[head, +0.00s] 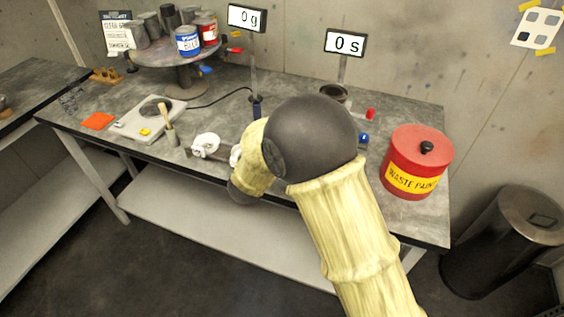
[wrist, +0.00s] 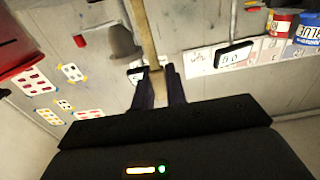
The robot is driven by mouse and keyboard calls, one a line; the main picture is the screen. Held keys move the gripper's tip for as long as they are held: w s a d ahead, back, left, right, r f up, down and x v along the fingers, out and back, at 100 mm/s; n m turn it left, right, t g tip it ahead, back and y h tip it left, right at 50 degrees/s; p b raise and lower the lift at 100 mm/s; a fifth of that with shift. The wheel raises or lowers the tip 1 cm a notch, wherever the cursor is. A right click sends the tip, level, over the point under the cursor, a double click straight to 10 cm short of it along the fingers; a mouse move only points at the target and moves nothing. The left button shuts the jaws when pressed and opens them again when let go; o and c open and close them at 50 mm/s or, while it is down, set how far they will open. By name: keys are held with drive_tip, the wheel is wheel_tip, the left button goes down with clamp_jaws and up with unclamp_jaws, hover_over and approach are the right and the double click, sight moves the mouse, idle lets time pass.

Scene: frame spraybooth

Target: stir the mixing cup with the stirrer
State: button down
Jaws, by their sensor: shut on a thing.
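The stirrer (wrist: 146,38) is a pale wooden stick. My gripper (wrist: 160,72) is shut on it in the wrist view, and the stick runs out past the fingertips to the picture's top edge. The wrist picture is upside down, so the stick points down towards the table, and its far end is out of frame. In the head view my arm and its dark round joint hide the gripper and the stirrer.
Displays read 0 g (head: 247,18) and 0 s (head: 345,42).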

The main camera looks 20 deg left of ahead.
drive_tip(key=shift+r+p, duration=2.65)
drive_tip(key=shift+r, duration=1.4)
wheel_tip(320, 180, up, 4)
drive_tip(key=p, duration=0.2)
drive_tip(key=shift+p, duration=0.4)
drive_tip(key=shift+w, duration=0.1)
